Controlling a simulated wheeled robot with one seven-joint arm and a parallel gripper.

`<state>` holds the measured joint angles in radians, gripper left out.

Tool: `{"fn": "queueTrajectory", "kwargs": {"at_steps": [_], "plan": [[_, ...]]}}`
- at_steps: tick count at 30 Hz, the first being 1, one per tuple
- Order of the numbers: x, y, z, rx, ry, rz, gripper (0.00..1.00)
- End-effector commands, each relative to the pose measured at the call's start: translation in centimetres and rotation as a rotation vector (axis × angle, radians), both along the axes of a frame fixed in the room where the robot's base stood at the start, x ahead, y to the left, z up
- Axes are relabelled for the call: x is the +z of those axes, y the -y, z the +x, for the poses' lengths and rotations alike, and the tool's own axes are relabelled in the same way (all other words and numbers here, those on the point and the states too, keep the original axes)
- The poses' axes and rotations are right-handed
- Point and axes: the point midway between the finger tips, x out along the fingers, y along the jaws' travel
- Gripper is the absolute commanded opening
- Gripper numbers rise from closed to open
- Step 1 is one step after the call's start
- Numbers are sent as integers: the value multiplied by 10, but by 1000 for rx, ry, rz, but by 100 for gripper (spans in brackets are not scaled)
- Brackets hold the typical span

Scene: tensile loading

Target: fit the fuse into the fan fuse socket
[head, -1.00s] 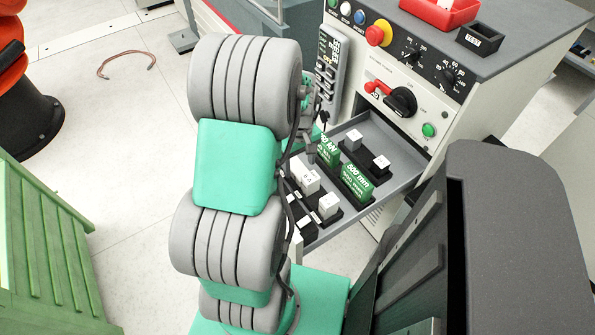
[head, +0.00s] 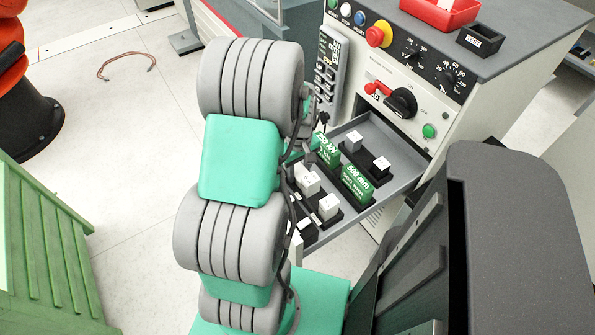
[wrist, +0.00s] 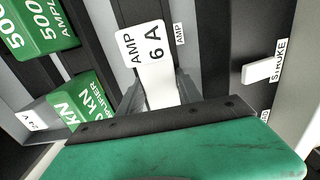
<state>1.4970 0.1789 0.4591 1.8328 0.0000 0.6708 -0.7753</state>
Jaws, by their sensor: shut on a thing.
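A white fuse (wrist: 152,62) with a "6 A" label faces me in the wrist view. My gripper (wrist: 158,92) is shut on it, with a finger on each side. The fuse's lower end is hidden, so I cannot tell whether it touches the dark strip behind it. A small "AMP" label (wrist: 180,33) is beside it on that strip. In the head view my arm hides most of the gripper, over the left side of the open drawer (head: 398,158). No socket is legibly marked as the fan's.
A white piece (wrist: 262,70) stands by a "STROKE" label. The machine's switch panel (head: 405,100) rises behind the drawer; a dark grey body (head: 520,240) stands at right.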

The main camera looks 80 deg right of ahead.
Motion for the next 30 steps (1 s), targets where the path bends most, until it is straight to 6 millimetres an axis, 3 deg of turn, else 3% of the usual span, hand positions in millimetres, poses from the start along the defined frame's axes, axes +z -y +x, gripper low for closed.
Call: {"fn": "queueTrajectory", "kwargs": {"at_steps": [7, 20, 25, 30], "plan": [[0, 0, 0, 0, 0, 0, 0], [8, 6, 6, 2, 0, -4, 0], [24, 20, 27, 4, 0, -3, 0], [49, 47, 66, 5, 1, -3, 0]]}}
